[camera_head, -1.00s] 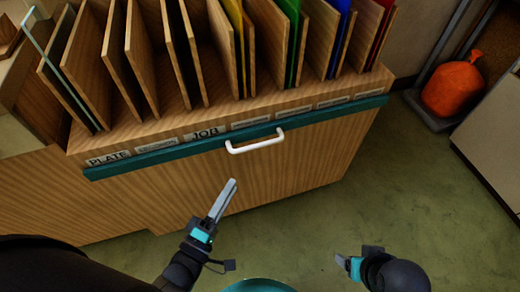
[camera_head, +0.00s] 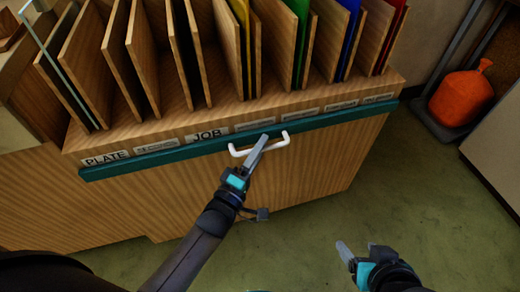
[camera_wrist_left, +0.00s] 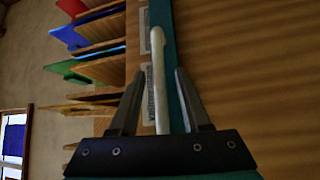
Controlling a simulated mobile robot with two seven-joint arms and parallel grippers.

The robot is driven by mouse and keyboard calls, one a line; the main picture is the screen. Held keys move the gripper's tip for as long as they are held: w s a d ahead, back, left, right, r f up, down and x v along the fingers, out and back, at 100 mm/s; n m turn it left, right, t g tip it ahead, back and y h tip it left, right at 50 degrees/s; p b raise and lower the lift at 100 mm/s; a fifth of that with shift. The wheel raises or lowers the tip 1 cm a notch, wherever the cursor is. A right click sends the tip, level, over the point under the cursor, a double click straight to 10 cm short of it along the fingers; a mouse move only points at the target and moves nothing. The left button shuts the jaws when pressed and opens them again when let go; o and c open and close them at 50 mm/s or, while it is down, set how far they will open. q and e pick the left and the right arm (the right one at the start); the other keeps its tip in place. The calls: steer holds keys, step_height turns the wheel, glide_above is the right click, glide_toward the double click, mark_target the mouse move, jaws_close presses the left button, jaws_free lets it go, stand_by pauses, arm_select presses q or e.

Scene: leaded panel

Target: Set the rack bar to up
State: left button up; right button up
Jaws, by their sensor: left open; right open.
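The rack bar (camera_head: 160,157) is a long teal bar along the front top edge of the wooden rack, below the labels. A white handle (camera_head: 274,145) is fixed to it. My left gripper (camera_head: 262,142) is at the handle and covers part of it in the head view. In the left wrist view, the white handle (camera_wrist_left: 159,80) lies between the two open fingers of my left gripper (camera_wrist_left: 155,85), with the teal bar (camera_wrist_left: 188,50) behind. I cannot tell whether a finger touches the handle. My right gripper (camera_head: 345,254) is open and empty above the floor, away from the rack.
The wooden rack (camera_head: 250,185) holds upright dividers and coloured glass sheets, such as a green sheet (camera_head: 301,30), above the bar. An orange sack (camera_head: 461,95) stands at the right. The green floor (camera_head: 400,200) in front of the rack is clear.

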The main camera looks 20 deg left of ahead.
arm_select(q)
steer(key=shift+c, duration=0.3)
jaws_close()
stand_by(1.2)
